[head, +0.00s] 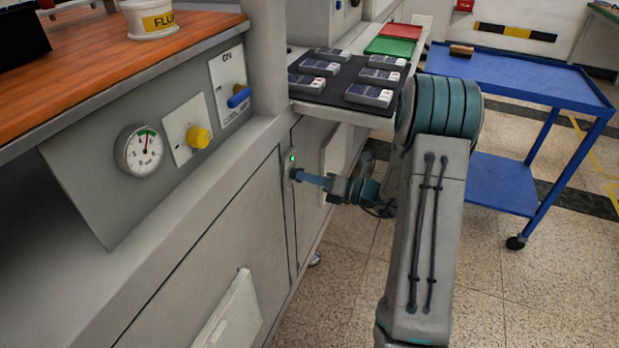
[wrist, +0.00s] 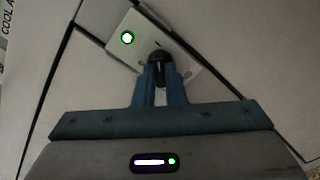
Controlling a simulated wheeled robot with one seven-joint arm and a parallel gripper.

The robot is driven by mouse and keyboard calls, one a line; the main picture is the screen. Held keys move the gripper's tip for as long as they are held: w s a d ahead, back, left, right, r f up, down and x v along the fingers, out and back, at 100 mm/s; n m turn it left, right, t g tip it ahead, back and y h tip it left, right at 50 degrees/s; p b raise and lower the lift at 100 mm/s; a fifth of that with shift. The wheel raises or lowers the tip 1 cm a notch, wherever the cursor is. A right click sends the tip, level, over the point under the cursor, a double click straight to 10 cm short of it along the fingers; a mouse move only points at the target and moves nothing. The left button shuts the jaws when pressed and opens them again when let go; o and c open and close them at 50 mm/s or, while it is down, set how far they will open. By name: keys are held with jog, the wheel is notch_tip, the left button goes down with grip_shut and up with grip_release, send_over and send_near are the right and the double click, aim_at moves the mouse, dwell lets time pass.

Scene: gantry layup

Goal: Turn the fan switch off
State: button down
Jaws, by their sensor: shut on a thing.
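The fingers hide the lower part of the knob. In the head view my gripper (head: 301,176) reaches the plate from the right.
A blue lever (head: 239,96) marked ON, a yellow knob (head: 198,137) and a gauge (head: 139,151) are on the panel at left. A shelf holds several dark devices (head: 369,95). A blue cart (head: 520,75) stands at right. Floor in front is clear.

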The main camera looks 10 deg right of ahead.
jog(key=shift+f+n+b, duration=0.15)
jog(key=shift+n+b, duration=5.75)
jog(key=shift+n, duration=3.1)
jog(key=c, duration=1.5)
grip_release()
